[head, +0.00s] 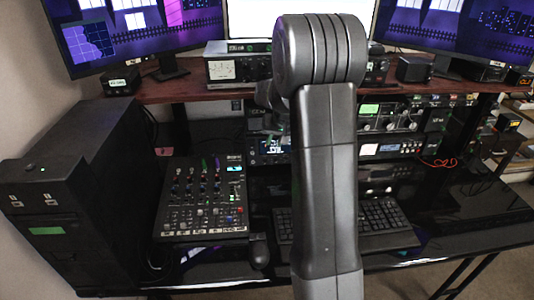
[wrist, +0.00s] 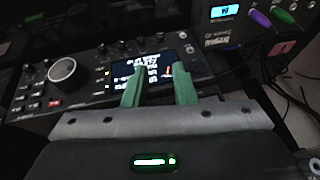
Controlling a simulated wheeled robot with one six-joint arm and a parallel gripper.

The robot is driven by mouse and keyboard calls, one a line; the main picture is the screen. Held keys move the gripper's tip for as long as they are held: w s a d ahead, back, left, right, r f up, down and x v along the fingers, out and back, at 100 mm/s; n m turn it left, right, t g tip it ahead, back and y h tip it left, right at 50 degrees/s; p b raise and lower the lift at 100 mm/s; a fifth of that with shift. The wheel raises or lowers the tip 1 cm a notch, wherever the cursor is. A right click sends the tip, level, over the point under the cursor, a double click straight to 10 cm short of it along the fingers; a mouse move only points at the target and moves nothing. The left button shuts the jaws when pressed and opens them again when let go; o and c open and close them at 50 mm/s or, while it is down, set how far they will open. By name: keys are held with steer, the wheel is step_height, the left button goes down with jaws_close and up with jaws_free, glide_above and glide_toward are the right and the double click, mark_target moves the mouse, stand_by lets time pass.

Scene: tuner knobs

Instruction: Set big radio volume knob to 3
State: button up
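In the wrist view, a black radio (wrist: 90,85) has a lit display (wrist: 150,64) and a large round knob (wrist: 62,70) with a pale rim on its left part. Smaller knobs and buttons surround the large knob. No number or pointer setting can be read on it. My gripper (wrist: 158,84) has two green fingers, apart with nothing between them. They are in front of the display, to the right of the large knob. In the head view the radio (head: 268,150) is partly hidden behind my arm, and my gripper cannot be made out.
An audio mixer (head: 203,198) with coloured knobs lies left of the radio; its corner (wrist: 262,22) shows in the wrist view. A keyboard (head: 375,218) and mouse (head: 259,250) lie in front. More rack units (head: 390,118) stand to the right, and a wooden shelf (head: 180,92) runs above.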

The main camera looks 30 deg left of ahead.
mark_target(266, 162)
steer(key=p+x, duration=0.1)
steer(key=x, duration=1.2)
steer(key=shift+w+a+f, duration=0.1)
steer(key=shift+a+f, duration=0.1)
steer(key=shift+f, duration=0.1)
jaws_close()
